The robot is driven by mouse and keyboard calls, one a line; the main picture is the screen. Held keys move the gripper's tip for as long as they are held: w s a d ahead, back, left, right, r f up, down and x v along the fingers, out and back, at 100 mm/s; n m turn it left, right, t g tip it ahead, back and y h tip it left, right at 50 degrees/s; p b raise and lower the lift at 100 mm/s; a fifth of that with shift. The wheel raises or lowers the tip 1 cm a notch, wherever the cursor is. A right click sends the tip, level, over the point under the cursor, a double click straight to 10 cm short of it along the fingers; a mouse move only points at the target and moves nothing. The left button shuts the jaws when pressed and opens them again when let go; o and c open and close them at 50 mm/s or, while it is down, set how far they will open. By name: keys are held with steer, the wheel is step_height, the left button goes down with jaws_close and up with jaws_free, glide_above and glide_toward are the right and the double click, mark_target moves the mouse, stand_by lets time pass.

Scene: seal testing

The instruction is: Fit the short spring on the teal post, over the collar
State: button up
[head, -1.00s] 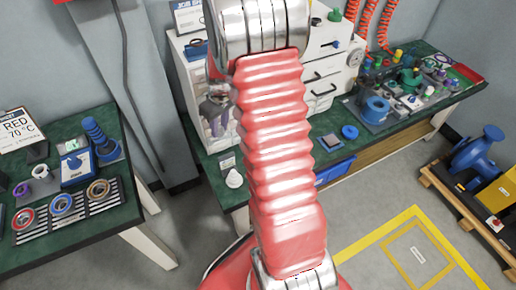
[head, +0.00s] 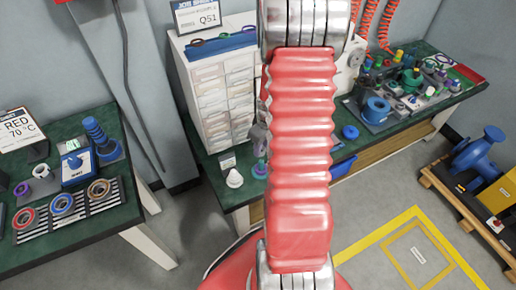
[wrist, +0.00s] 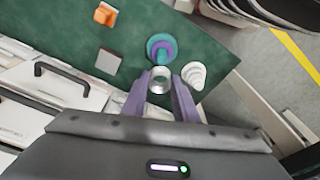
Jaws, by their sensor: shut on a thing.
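My gripper (wrist: 161,81) shows in the wrist view, its two purple fingers shut on the short spring (wrist: 158,87), a silvery ring seen nearly end-on. The teal post (wrist: 160,44) stands on the green bench just beyond the fingertips, with a purple ring-shaped part around it. The spring looks apart from the post and a little nearer the camera; its exact height is unclear. The collar cannot be made out for certain. In the head view my red arm hides most of the gripper and the spring; a purple base (head: 260,170) shows beside the arm.
A white stepped cone (wrist: 193,73) stands close to the right finger. A grey block (wrist: 108,62) and an orange piece (wrist: 105,14) lie to the left on the green bench (wrist: 190,25). A white drawer cabinet (head: 222,95) rises behind the post.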

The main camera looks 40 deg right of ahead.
steer(key=shift+f, duration=0.5)
steer(key=shift+f, duration=0.1)
steer(key=shift+f, duration=1.4)
steer(key=shift+s, duration=0.25)
steer(key=shift+f, duration=0.7)
steer(key=o, duration=1.1)
steer(key=shift+r, duration=0.1)
